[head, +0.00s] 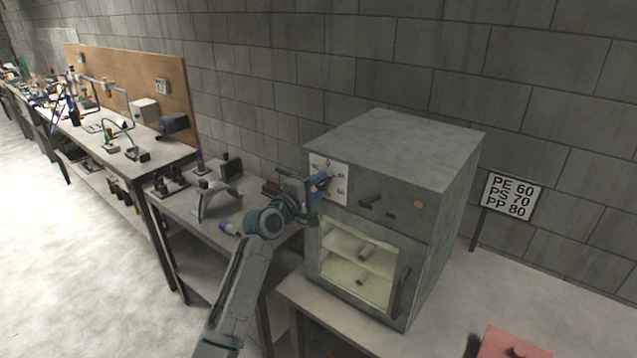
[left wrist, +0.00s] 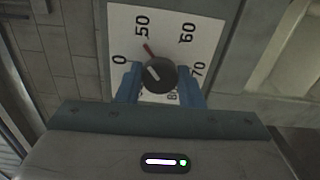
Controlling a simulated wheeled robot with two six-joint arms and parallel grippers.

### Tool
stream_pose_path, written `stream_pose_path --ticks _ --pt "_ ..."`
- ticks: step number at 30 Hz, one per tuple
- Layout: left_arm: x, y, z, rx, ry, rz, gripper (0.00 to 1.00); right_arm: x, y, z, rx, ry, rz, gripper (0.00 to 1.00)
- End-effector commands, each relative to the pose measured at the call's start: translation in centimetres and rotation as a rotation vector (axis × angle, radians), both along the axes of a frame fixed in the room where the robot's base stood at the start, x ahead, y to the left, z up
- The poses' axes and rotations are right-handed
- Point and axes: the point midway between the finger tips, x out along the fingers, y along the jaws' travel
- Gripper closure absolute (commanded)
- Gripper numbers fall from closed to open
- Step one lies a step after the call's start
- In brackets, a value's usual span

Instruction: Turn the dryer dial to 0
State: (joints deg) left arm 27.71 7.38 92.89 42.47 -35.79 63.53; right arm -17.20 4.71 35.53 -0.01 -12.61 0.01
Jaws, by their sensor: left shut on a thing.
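The dryer (head: 455,215) is a grey box on a bench, with a lit window in its front. Its white dial plate (head: 341,188) is at the upper left of the front. In the left wrist view the plate (left wrist: 205,50) carries the marks 0, 50, 60, 70 and, partly hidden, one more. The round dark dial (left wrist: 159,74) has a red pointer directed up and left, between 0 and 50 and nearer 50. My left gripper (head: 319,186) is at the plate; its blue fingers (left wrist: 160,86) are shut on the dial, one on each side.
A door handle (head: 401,290) and small knobs are on the dryer front. A sign (head: 512,196) reading PE 60, PS 70, PP 80 stands to the right. A red mat (head: 505,343) lies at the lower right. Benches with tools (head: 175,205) run to the left.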

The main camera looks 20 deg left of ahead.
Motion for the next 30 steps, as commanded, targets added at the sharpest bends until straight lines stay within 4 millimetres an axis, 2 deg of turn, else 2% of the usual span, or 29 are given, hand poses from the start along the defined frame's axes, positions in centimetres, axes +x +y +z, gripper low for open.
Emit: stream_pose_path --ticks 18,30 --pt "0.02 0.02 0.12 -0.535 0.191 0.000 0.89 0.02 0.44 0.00 0.005 0.000 -0.001 1.00" --pt "0.01 0.02 0.06 -0.754 0.272 0.000 0.89 0.02 0.36 0.00 0.004 0.000 -0.002 1.00"
